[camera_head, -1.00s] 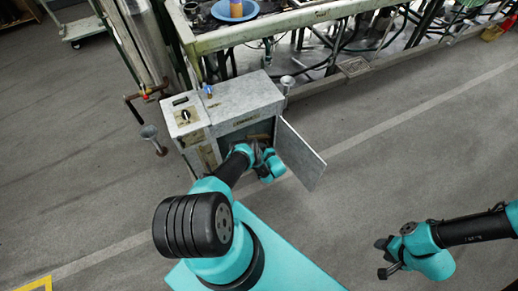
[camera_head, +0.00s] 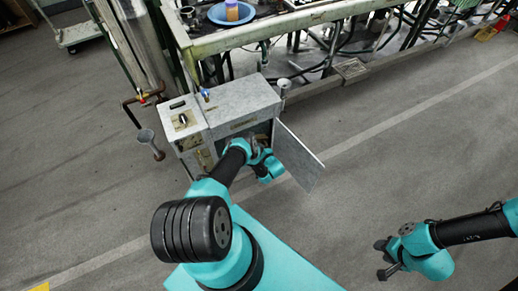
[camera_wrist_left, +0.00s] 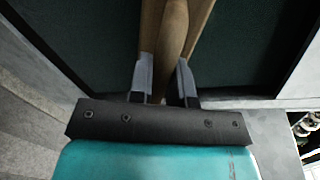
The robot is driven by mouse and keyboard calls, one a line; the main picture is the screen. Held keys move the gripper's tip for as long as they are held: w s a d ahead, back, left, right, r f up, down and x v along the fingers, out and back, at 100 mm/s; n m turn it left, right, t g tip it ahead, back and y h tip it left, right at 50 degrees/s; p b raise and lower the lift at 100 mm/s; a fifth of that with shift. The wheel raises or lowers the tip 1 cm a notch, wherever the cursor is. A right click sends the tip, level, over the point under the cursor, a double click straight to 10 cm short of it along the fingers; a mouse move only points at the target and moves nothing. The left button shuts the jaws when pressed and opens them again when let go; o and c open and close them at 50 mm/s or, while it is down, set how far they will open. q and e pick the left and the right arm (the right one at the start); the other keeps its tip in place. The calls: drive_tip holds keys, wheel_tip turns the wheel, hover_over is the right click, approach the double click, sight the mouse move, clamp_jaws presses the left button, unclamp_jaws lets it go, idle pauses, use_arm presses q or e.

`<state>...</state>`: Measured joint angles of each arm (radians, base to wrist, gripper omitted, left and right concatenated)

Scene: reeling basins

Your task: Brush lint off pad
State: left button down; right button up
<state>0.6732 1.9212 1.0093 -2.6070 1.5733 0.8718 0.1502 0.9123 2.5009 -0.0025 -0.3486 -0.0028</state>
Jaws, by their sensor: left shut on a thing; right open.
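My left gripper reaches into the open front of a grey metal cabinet (camera_head: 245,100) and is partly hidden by my own arm in the head view. In the left wrist view, my left gripper (camera_wrist_left: 165,80) is shut on a brown wooden handle (camera_wrist_left: 172,40). The handle runs up out of the picture, and no bristles show. A dark green surface (camera_wrist_left: 80,40) lies behind it on both sides; I cannot tell if this is the pad. I can make out no lint. My right gripper (camera_head: 383,258) is open and empty, over the floor at lower right.
The cabinet door (camera_head: 298,157) stands open to the right of my left gripper. A framed bench (camera_head: 270,32) with a blue basin (camera_head: 232,16) stands behind. The floor at right is clear.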

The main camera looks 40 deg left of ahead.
use_arm(q)
drive_tip(key=shift+a+r, duration=0.1)
drive_tip(key=shift+a, duration=0.1)
drive_tip(key=shift+s+a, duration=0.25)
drive_tip(key=shift+s, duration=0.5)
drive_tip(key=shift+s+a, duration=0.2)
drive_tip(key=shift+s, duration=0.55)
drive_tip(key=shift+s, duration=0.1)
drive_tip(key=shift+s+a, duration=0.4)
drive_tip(key=shift+s, duration=0.25)
drive_tip(key=shift+s+a, duration=0.35)
drive_tip(key=shift+s, duration=0.25)
drive_tip(key=shift+s+a, duration=0.3)
drive_tip(key=shift+s, duration=0.5)
drive_tip(key=shift+s+a, duration=0.25)
drive_tip(key=shift+s, duration=0.5)
